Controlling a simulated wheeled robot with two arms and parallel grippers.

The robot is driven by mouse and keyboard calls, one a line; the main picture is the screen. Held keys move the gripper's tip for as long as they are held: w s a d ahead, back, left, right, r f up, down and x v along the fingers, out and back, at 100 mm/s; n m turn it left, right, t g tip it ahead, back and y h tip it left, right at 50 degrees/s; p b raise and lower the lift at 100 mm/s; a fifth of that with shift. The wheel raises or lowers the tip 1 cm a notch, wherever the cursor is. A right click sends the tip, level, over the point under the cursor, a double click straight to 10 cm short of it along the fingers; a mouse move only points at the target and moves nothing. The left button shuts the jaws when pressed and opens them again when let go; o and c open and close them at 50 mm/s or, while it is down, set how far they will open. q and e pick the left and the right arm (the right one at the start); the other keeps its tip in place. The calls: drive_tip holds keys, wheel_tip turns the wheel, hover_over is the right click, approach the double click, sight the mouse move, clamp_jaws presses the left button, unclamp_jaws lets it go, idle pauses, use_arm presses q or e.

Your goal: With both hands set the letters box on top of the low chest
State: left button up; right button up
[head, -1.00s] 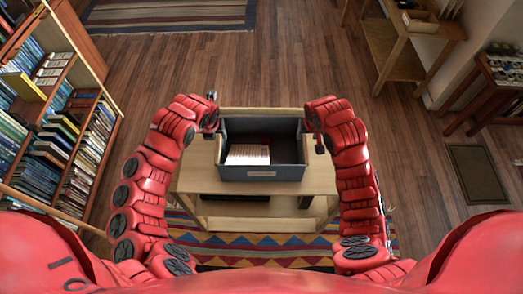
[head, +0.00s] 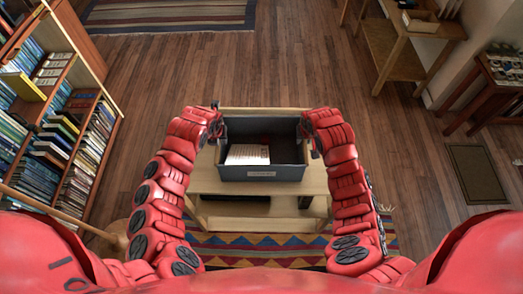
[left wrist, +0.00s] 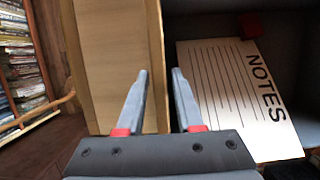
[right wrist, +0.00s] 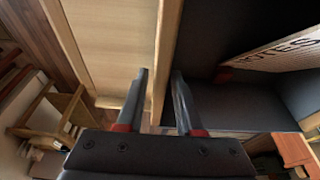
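The letters box is a dark grey open box (head: 262,174) with a pale label on its front. It sits on a light wooden low piece of furniture (head: 215,182) with an open front. White cards (head: 247,155) marked NOTES lie inside; they also show in the left wrist view (left wrist: 225,85). My left gripper (head: 219,131) is at the box's left side and my right gripper (head: 308,134) at its right side. Both wrist views show parted fingers, left (left wrist: 162,75) and right (right wrist: 162,75), around the side edges; contact is unclear. I cannot pick out a separate low chest.
A bookshelf (head: 75,125) stands at the left. A wooden table (head: 395,50) and a darker table (head: 490,95) stand at the right.

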use_arm(q)
clamp_jaws()
use_arm(e)
clamp_jaws()
idle(0.9)
